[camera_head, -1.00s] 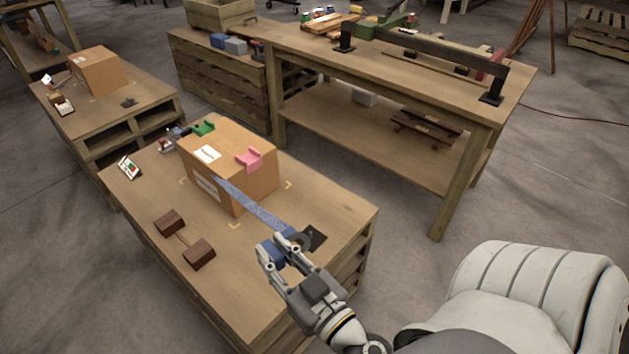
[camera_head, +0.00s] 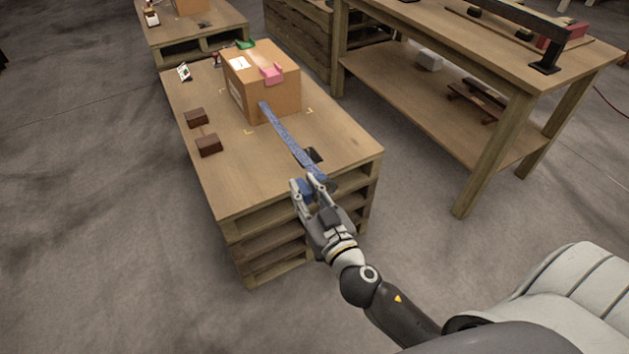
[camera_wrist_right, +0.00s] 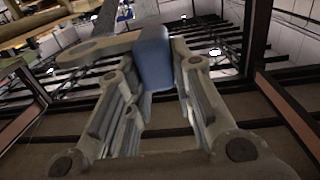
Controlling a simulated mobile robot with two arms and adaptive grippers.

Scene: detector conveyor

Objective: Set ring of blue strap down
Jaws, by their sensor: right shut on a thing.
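The blue strap (camera_head: 284,132) runs from the front of the cardboard box (camera_head: 276,94) out over the pallet table's near edge. Its near end is at my right gripper (camera_head: 309,186), which is shut on the blue ring of strap. In the right wrist view the blue ring (camera_wrist_right: 152,55) sits between the two fingers of my right gripper (camera_wrist_right: 158,85). The ring is held up at the table's near right corner; the fingers hide part of it. My left gripper is not in view.
Two brown blocks (camera_head: 208,145) lie on the pallet table (camera_head: 240,185) to the left. A small dark pad (camera_head: 314,155) lies near the strap. A workbench (camera_head: 470,80) stands at the right.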

